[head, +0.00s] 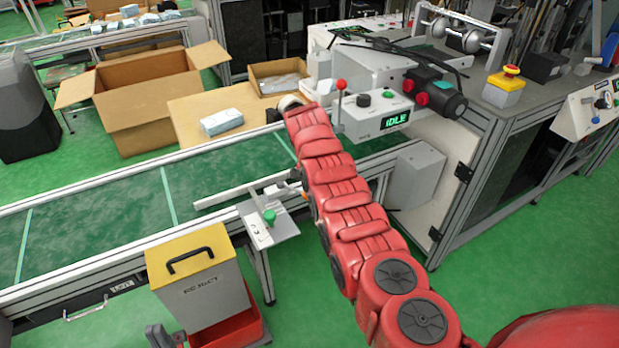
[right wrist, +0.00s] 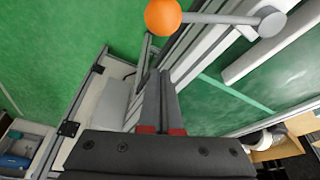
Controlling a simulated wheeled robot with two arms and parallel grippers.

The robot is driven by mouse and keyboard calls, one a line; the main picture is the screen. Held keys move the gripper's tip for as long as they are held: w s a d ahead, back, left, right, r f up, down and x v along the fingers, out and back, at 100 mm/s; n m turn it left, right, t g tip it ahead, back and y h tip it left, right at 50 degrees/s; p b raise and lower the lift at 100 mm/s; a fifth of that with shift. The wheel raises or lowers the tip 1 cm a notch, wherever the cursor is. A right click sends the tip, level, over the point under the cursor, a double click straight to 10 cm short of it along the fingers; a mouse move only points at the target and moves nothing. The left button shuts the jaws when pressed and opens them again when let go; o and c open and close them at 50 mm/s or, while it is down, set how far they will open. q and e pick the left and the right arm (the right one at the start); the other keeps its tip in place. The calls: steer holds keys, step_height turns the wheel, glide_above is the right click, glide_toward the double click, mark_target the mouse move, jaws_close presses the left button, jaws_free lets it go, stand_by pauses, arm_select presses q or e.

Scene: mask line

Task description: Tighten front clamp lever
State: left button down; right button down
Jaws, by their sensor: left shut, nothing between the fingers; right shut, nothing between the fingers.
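The clamp lever shows in the right wrist view as an orange ball knob (right wrist: 163,15) on a grey rod (right wrist: 215,18) that runs to a round pivot (right wrist: 272,20). My right gripper (right wrist: 158,78) is shut and empty, its fingers pointing toward the knob, which appears just beyond the tips; I see no grip on it. In the head view my red right arm reaches over the conveyor edge and hides most of the right gripper and lever; a bit of orange (head: 304,196) shows beside it. My left gripper (head: 160,334) is low at the bottom left, shut and empty, partly cut off.
The green conveyor (head: 90,222) has a guide rail (head: 235,190) and a plate with a green knob (head: 269,216). A yellow-topped reject bin (head: 215,290) stands in front. The machine display (head: 396,118) reads IDLE. A cardboard box (head: 140,115) stands behind.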

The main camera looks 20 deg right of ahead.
steer(key=v, duration=0.9)
steer(key=shift+w+a+r, duration=0.2)
steer(key=shift+a+r, duration=0.15)
steer(key=shift+a, duration=0.05)
steer(key=shift+s, duration=0.1)
